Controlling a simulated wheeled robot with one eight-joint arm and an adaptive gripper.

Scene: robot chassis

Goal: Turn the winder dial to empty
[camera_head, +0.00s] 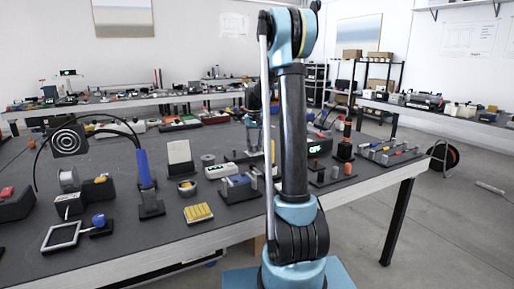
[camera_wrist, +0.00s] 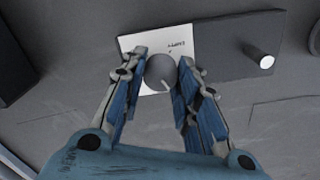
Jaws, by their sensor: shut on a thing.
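In the wrist view a round grey dial (camera_wrist: 158,72) sits on a white plate (camera_wrist: 128,44). The plate carries small printed text near its upper right, upside down and too small to read surely. A short light pointer mark shows at the dial's lower right edge, away from the text. My gripper (camera_wrist: 162,62) has one blue-padded finger on each side of the dial and is shut on it. Part of the plate is hidden behind the fingers. In the head view my arm hides much of this spot, and I cannot pick out the dial there.
A dark grey block (camera_wrist: 228,45) adjoins the plate, with a pale upright cylinder (camera_wrist: 264,62) on its right. In the head view the long dark workbench (camera_head: 110,247) holds many small devices close together. A blue-handled post (camera_head: 146,172) stands left of my arm.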

